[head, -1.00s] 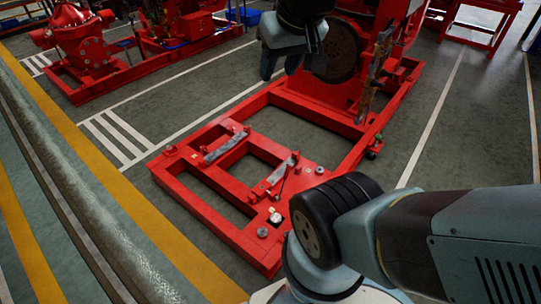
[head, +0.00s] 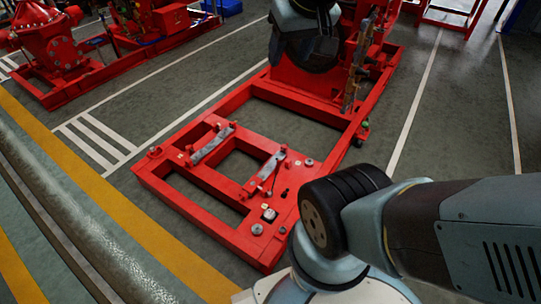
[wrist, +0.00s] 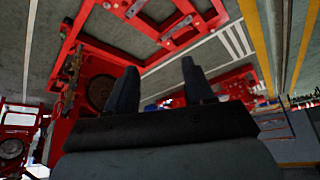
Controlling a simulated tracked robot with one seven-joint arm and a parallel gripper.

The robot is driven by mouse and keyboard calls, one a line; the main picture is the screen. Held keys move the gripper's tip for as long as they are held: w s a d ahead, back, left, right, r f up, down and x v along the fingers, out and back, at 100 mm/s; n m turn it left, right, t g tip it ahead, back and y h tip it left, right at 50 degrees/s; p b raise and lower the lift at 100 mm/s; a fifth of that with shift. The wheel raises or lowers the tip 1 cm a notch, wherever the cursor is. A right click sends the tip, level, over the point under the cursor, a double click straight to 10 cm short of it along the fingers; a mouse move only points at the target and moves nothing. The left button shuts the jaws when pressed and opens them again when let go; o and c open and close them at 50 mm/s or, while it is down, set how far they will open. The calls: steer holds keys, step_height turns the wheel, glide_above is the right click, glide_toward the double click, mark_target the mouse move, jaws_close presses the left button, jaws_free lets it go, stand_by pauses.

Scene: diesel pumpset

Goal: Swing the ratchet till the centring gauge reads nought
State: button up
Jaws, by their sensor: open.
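A red base frame (head: 211,191) lies on the floor, with two grey bars, one at left (head: 213,146) and one at right (head: 272,163), across its near end. A thin dark rod (head: 275,181) stands beside the right bar; I cannot tell whether it is the ratchet. A small pale-faced block (head: 270,214) sits near the frame's right corner; it may be the gauge, but no reading is legible. My gripper (head: 318,45) is high beyond these parts, in front of the engine end. In the wrist view my gripper (wrist: 160,80) is open, with nothing between its fingers.
The red engine end with a dark flywheel (wrist: 101,92) stands at the far end of the frame. A red pump (head: 48,42) stands at upper left. A thick grey pipe (head: 75,215) runs along the left.

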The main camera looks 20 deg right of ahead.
steer(key=w+d+f+m+g, duration=0.1)
steer(key=w+d+f, duration=0.1)
steer(key=w, duration=0.9)
steer(key=m+g, duration=0.4)
steer(key=m, duration=0.4)
glide_above(279, 166)
step_height(279, 166, down, 66)
steer(key=f, duration=0.8)
steer(key=w+f, duration=0.1)
steer(key=f, duration=0.4)
steer(key=shift+d, duration=0.1)
steer(key=shift+s, duration=0.1)
jaws_close()
